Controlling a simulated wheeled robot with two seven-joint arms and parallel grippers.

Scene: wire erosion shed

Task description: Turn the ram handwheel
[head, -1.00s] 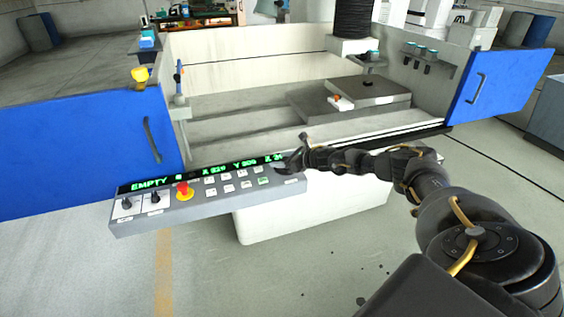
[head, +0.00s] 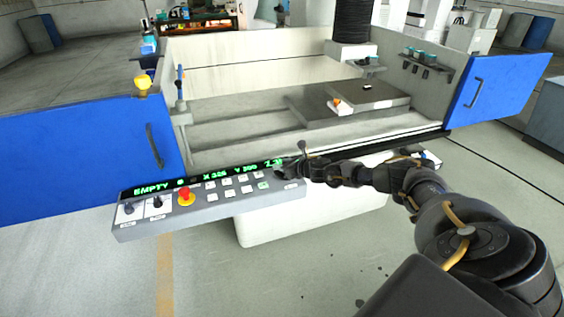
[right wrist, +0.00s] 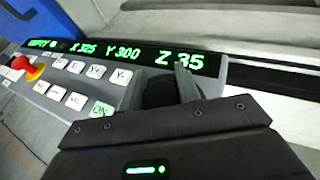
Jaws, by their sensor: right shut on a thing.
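My right gripper (head: 283,169) is at the right end of the grey control panel (head: 240,199), shut on a dark part there. In the right wrist view a rounded black piece (right wrist: 160,92), which looks like part of the ram handwheel, sits against a dark finger. The rest of the wheel is hidden by my gripper. The green display (right wrist: 110,52) reads X 325, Y 300, Z 35 in the right wrist view. My left gripper is not in view.
A red emergency button (head: 186,195) on a yellow base, two black knobs and several white keys are on the panel. Blue doors (head: 85,150) flank the open machine tank. A grey block (head: 370,96) lies inside. The floor in front is clear.

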